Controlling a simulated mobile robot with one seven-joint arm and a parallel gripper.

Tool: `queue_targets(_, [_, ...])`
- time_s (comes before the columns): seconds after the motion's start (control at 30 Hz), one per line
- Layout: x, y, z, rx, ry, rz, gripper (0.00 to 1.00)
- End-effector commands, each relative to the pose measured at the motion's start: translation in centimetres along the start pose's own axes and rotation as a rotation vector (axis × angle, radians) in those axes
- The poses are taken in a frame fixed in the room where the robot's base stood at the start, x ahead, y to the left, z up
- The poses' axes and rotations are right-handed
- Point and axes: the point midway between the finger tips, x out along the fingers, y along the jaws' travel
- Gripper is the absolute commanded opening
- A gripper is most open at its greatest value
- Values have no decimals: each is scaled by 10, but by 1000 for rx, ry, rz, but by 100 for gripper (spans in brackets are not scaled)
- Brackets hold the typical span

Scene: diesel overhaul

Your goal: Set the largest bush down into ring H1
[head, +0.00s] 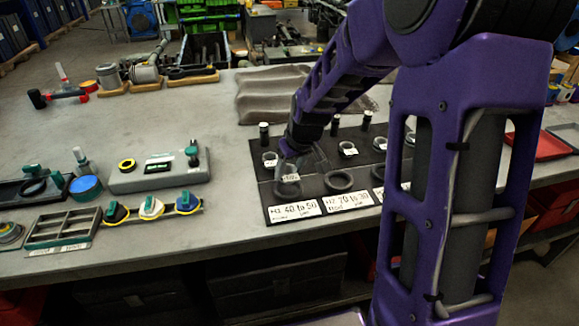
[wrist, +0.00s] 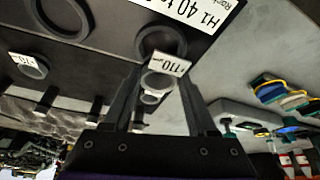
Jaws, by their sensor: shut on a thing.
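My gripper (head: 302,160) reaches down over the front left of the black board. In the wrist view its two fingers (wrist: 157,85) are closed around a small grey bush (wrist: 157,80) with a white tag that seems to read 110. Ring H1 (head: 288,189) is a dark ring behind the card marked H1 40 to 50; it also shows in the wrist view (wrist: 160,36), just beyond the held bush. The bush appears above and close to the ring, not seated in it; the exact gap cannot be told. The fingers partly hide the bush in the head view.
Ring H2 (head: 338,180) lies right of H1. Other tagged bushes (head: 347,149) and upright dark posts (head: 335,126) stand behind on the board. A grey block (head: 160,172) and a divided tray (head: 64,228) are to the left. Bare table separates them from the board.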

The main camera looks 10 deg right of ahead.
Motion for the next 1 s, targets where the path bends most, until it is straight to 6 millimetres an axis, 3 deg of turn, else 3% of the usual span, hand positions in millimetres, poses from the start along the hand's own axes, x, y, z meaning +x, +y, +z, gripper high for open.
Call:
queue_targets(0.5, [35,0,15,0,0,0,1])
queue_targets(1.0, [40,0,17,0,0,0,1])
